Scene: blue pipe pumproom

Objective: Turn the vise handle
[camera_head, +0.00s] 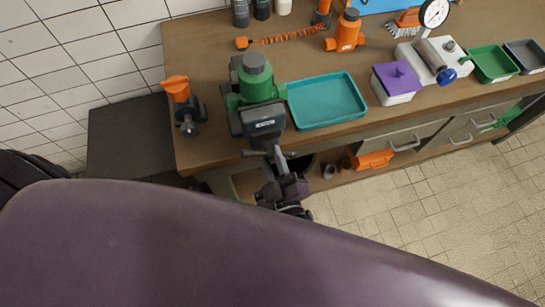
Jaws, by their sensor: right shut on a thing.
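The vise (262,122) is dark grey and green and stands at the front edge of the wooden workbench. A green part with a grey round top (256,72) rises from it. The vise handle (254,153) is a thin grey bar at the vise's front, partly hidden by my right gripper. My right gripper (275,162) is at the front of the vise, shut on the handle. My own large dark purple arm link covers the lower part of the view. My left gripper is not in view.
The workbench (213,75) holds a teal tray (326,100) right of the vise and an orange-topped valve (184,103) to its left. A purple-lidded box (396,82) and a green bin (490,63) stand farther right. Drawers (403,140) lie below; the tiled floor at right is clear.

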